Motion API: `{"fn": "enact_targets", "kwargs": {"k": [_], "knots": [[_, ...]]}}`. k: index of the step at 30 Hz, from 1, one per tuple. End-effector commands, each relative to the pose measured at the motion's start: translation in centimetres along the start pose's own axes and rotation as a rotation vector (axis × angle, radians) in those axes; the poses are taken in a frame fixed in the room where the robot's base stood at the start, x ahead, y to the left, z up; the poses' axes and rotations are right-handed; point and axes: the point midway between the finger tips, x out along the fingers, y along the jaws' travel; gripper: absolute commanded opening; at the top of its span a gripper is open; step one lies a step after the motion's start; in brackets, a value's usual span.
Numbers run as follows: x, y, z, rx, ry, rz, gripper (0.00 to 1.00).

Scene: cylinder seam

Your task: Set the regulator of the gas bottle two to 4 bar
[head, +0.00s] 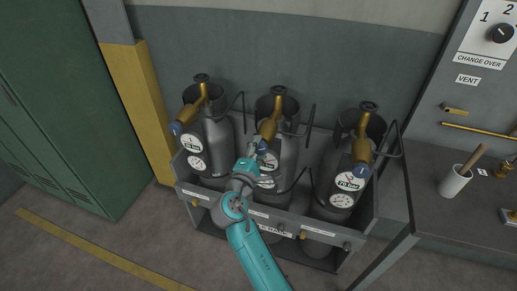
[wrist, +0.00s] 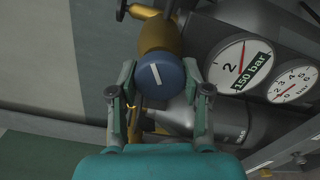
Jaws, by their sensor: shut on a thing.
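Gas bottle two (head: 291,143) is the middle of three dark grey bottles in the rack. Its brass regulator (head: 268,128) ends in a blue knob (wrist: 162,76) with a white line, which lies tilted in the wrist view. My gripper (head: 262,156) is shut on this knob, one finger on each side; it also shows in the wrist view (wrist: 161,80). A large round gauge (wrist: 241,66) marked 2 and 150 bar is right of the knob. A smaller gauge (wrist: 293,84) with a red needle is beside it; I cannot read its value surely.
A left bottle (head: 216,137) and a right bottle (head: 336,165) with like regulators stand close on both sides in the rack (head: 359,227). A bench (head: 445,207) with a white cup (head: 455,182) is at the right. Green lockers (head: 60,100) stand at the left.

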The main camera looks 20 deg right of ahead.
Motion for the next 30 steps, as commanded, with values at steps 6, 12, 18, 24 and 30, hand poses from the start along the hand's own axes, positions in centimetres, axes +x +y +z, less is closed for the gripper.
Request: {"fn": "enact_targets", "kwargs": {"k": [6, 12, 18, 24, 30], "knots": [[0.01, -0.02, 0.03, 0.204, -0.001, -0.001, 0.13], [0.01, 0.00, 0.05, 0.394, -0.001, -0.001, 0.13], [0.01, 0.01, 0.06, 0.584, -0.001, -0.002, 0.13], [0.01, 0.02, 0.09, 0.774, -0.002, -0.002, 0.13], [0.01, 0.03, 0.12, 0.963, -0.002, -0.002, 0.13]]}}
